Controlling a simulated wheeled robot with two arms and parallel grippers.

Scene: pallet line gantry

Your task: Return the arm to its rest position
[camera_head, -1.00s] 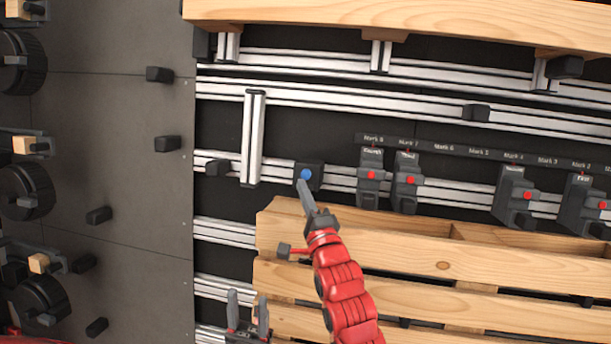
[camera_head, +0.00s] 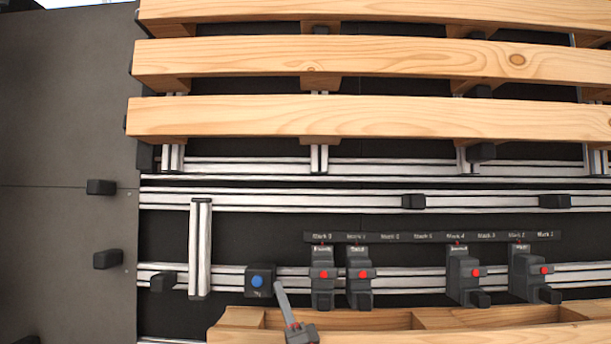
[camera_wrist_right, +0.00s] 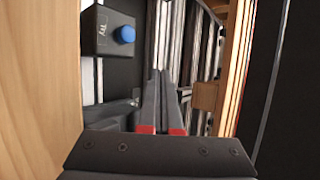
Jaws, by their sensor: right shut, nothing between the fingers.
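My right gripper (camera_head: 279,286) shows at the bottom of the head view, its narrow grey fingers pointing up. The fingers are together and hold nothing. Their tips are just right of a dark box (camera_head: 250,293) with a blue button (camera_head: 257,281), with a small gap in the picture. In the right wrist view the closed fingers (camera_wrist_right: 162,76) point away from the camera, and the blue button (camera_wrist_right: 127,35) on its box (camera_wrist_right: 107,34) is to their upper left. Most of my right arm is out of the head view, and my left gripper is not seen.
A wooden pallet edge (camera_head: 460,317) crosses the bottom of the head view beside my gripper. Several grey units with red buttons (camera_head: 323,275) stand on the rail to the right. An upright metal profile (camera_head: 201,245) stands left. Wooden slats (camera_head: 350,117) lie above.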

